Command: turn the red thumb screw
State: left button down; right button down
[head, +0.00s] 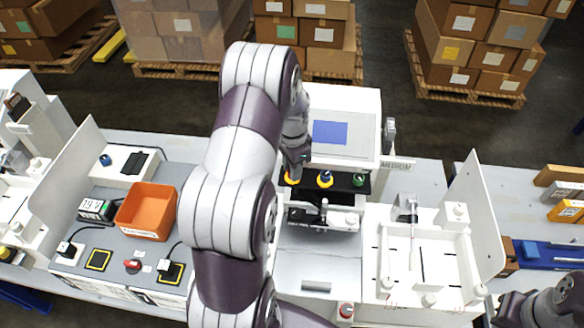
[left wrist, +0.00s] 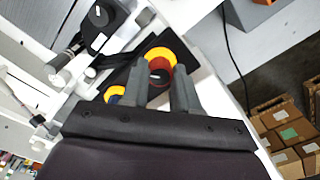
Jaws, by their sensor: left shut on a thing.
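The red thumb screw (left wrist: 157,82) shows in the left wrist view between my fingers, with a yellow ring (left wrist: 162,55) around it. My left gripper (left wrist: 163,92) is shut on it, one finger on each side. In the head view my left gripper (head: 294,168) comes down on the left end of a black bar (head: 342,187) below the plotter's screen, hiding the red screw; a bit of its yellow ring (head: 290,181) shows. My right gripper (head: 508,308) is at the lower right corner, dark and partly cut off; its jaws cannot be made out.
A blue knob (head: 326,177) in a yellow ring and a green knob (head: 359,180) stand beside it on the bar. A screen (head: 331,133) rises behind. An orange bin (head: 150,210) sits left. A white fixture (head: 425,262) with an upright panel stands right.

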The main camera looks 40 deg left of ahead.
pick_arm(q)
jog(key=shift+w+a+r+m, duration=0.1)
jog(key=shift+w+r+m, duration=0.1)
jog(key=shift+m, duration=0.9)
jog(key=c, duration=0.8)
grip_release()
jog(key=shift+c, duration=0.2)
jog(key=shift+f, duration=0.1)
